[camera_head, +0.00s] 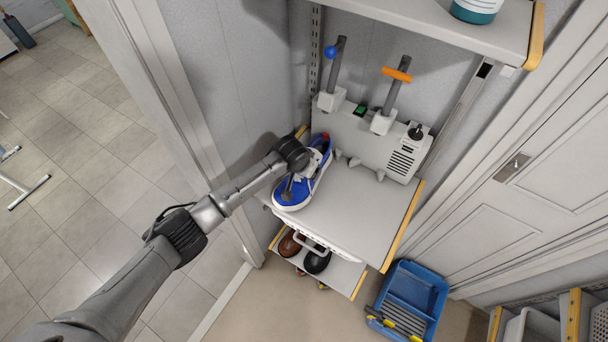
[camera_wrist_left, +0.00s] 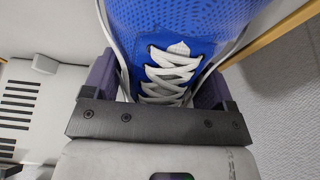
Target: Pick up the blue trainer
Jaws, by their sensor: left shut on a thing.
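The blue trainer (camera_head: 291,190) has a white sole and white laces. It is at the left side of the middle shelf (camera_head: 360,212), toe toward the front edge; whether it touches the shelf I cannot tell. My left gripper (camera_head: 303,172) is over the trainer and shut on it. In the left wrist view the blue trainer (camera_wrist_left: 185,25) fills the upper middle, with its laces between the purple fingers of my left gripper (camera_wrist_left: 155,92). Part of the trainer is hidden by the gripper. My right gripper is not in view.
A grey machine with levers (camera_head: 365,140) stands at the back of the shelf. Brown and black shoes (camera_head: 317,261) are on the lower shelf. A blue tub (camera_head: 412,295) sits on the floor at right. A wall edge (camera_head: 185,110) is left of the shelf.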

